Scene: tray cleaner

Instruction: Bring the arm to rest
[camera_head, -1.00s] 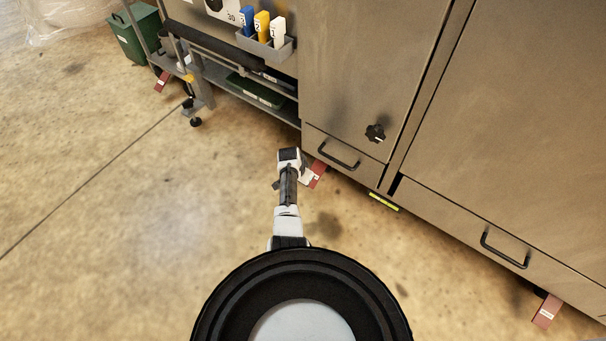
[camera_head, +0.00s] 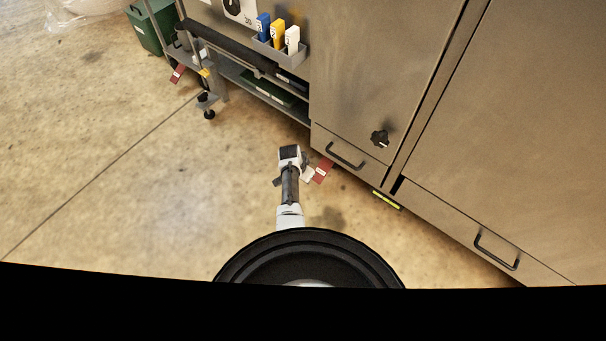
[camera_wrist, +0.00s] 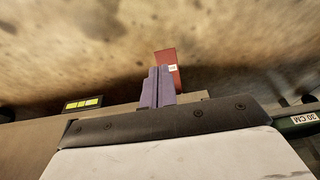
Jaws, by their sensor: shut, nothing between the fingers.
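My gripper shows in the wrist view (camera_wrist: 157,88) as two purple-grey fingers side by side, shut with nothing between them. Beyond the fingertips lie the concrete floor and a red tag (camera_wrist: 168,62), with no contact that I can make out. In the head view my arm (camera_head: 289,185) reaches forward over the floor, in front of the steel machine (camera_head: 380,70). The fingers are too small and too hidden by the wrist to make out there.
The steel machine with drawer handles (camera_head: 345,157) and a black knob (camera_head: 380,138) fills the right. A wheeled rack (camera_head: 209,98) and a green bin (camera_head: 148,32) stand at upper left. Floor at left (camera_head: 110,170) is clear.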

